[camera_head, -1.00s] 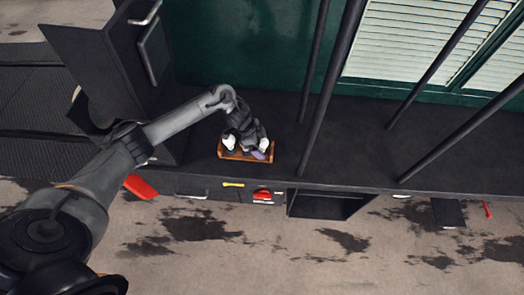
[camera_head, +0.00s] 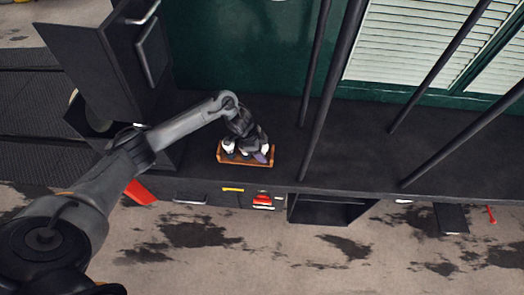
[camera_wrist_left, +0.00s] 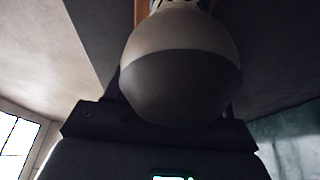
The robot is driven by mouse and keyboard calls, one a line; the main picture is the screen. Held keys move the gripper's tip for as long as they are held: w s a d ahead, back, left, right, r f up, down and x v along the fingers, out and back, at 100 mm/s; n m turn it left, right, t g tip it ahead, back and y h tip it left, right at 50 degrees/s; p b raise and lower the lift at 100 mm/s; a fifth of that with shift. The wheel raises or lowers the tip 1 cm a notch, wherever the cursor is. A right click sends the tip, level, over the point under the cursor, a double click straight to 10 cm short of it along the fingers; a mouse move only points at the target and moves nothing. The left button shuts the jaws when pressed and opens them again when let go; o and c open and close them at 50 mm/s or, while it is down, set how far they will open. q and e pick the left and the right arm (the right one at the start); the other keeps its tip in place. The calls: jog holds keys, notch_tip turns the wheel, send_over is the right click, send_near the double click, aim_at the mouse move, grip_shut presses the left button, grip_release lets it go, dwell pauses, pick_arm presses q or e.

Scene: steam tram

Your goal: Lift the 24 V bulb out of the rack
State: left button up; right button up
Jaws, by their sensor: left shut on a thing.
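The wooden rack (camera_head: 230,161) stands on the dark deck, holding white bulbs (camera_head: 228,147) and a purplish item (camera_head: 262,157). My left gripper (camera_head: 253,147) points down over the rack's middle and right part and hides some of what stands there. In the left wrist view, a large round bulb (camera_wrist_left: 180,85) fills the middle, close against the gripper body, its neck toward the top. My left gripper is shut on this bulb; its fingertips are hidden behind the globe. No voltage mark is readable. I cannot tell whether the bulb's base is clear of the rack.
Dark poles (camera_head: 318,95) rise from the deck just right of the rack. A dark cabinet (camera_head: 100,70) with an open door stands at the left. The green wall (camera_head: 240,50) is behind.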

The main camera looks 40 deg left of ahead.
pick_arm(q)
jog(key=shift+r, duration=0.1)
jog(key=shift+r, duration=0.5)
notch_tip(320, 180, up, 3)
jog(key=shift+r, duration=0.1)
jog(key=d+r, duration=0.6)
jog(key=d, duration=0.5)
jog(key=shift+d+r, duration=0.3)
jog(key=shift+w, duration=0.1)
